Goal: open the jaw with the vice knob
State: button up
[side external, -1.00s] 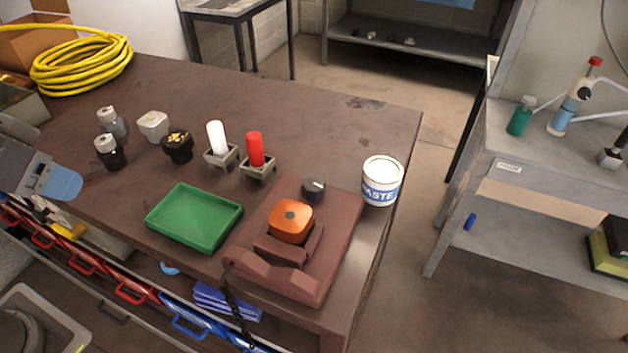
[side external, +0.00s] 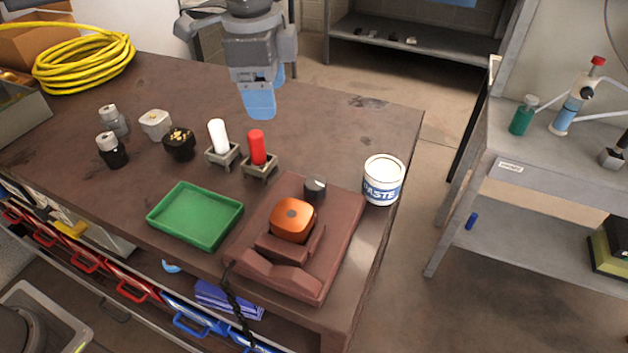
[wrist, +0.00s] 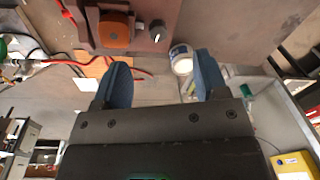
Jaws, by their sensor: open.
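The reddish-brown vice (side external: 330,240) sits at the right end of the workbench. An orange block with a dark round centre (side external: 292,220) sits in its jaw. The dark grey vice knob (side external: 315,187) stands on the vice behind the orange block; in the wrist view the knob (wrist: 157,30) shows near the top. My gripper (side external: 259,105) is above the back part of the bench, behind and left of the knob and apart from it. In the wrist view its blue fingers (wrist: 160,80) are spread with nothing between them.
A red cylinder (side external: 257,147) and a white one (side external: 218,133) stand in grey holders behind the tray. Several small containers stand farther left.

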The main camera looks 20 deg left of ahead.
aim_at(314, 182)
jog(key=w+d+f+m+g, duration=0.1)
jog(key=w+d+f+m, duration=0.1)
jog(key=d+f+m, duration=0.3)
jog(key=shift+n, duration=0.9)
jog(key=f, duration=0.4)
jog(key=d+f, duration=0.1)
jog(key=f, duration=0.8)
jog(key=shift+d, duration=0.2)
jog(key=shift+r, duration=0.1)
jog(key=c, duration=0.9)
